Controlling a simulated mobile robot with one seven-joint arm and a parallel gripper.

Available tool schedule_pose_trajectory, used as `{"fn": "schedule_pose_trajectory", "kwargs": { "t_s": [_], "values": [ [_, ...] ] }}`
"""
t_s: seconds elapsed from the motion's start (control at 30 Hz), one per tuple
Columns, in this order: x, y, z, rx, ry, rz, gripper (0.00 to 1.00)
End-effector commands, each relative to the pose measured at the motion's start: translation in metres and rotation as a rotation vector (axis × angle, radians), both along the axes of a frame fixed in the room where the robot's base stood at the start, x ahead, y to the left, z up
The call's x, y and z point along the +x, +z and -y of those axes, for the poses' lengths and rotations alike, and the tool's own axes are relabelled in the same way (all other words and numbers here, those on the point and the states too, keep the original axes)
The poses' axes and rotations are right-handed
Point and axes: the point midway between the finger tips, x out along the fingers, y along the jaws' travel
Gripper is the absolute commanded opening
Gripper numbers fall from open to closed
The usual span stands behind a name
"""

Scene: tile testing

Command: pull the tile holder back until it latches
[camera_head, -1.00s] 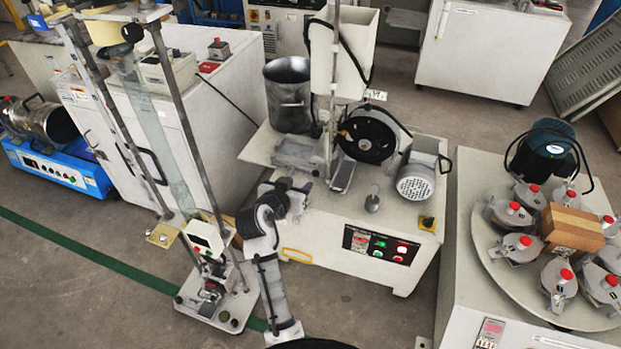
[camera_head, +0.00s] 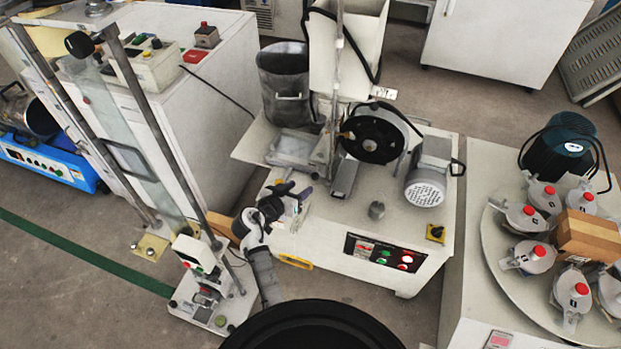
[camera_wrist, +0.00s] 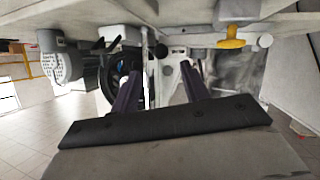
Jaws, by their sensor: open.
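The white machine (camera_head: 330,250) has a dark wheel (camera_head: 371,138) mounted upright on its top. A slanted grey plate (camera_head: 345,180) stands just left of and in front of the wheel. It may be the tile holder, but I cannot tell for sure, nor whether it is latched. My gripper (camera_head: 294,191) is over the machine's front left part, left of that plate and apart from it. In the wrist view its two dark fingers (camera_wrist: 161,72) are spread with nothing gripped between them. The wheel (camera_wrist: 112,88) shows there partly behind the left finger.
A motor (camera_head: 428,175) stands right of the wheel and a small grey weight (camera_head: 377,210) in front. A metal bucket (camera_head: 284,85) is behind. A post stand (camera_head: 205,300) is left of my arm. A round table with red-capped pots (camera_head: 535,258) is at right.

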Motion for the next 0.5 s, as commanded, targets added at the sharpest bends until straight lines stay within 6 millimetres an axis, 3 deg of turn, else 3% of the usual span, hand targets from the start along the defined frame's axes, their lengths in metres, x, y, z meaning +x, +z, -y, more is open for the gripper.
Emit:
{"fn": "schedule_pose_trajectory", "kwargs": {
  "t_s": [0.2,0.5],
  "values": [
    [0.035,-0.015,0.023,-0.001,-0.002,0.001,0.45],
    [0.056,-0.027,0.037,0.001,0.001,0.001,0.45]
  ]
}}
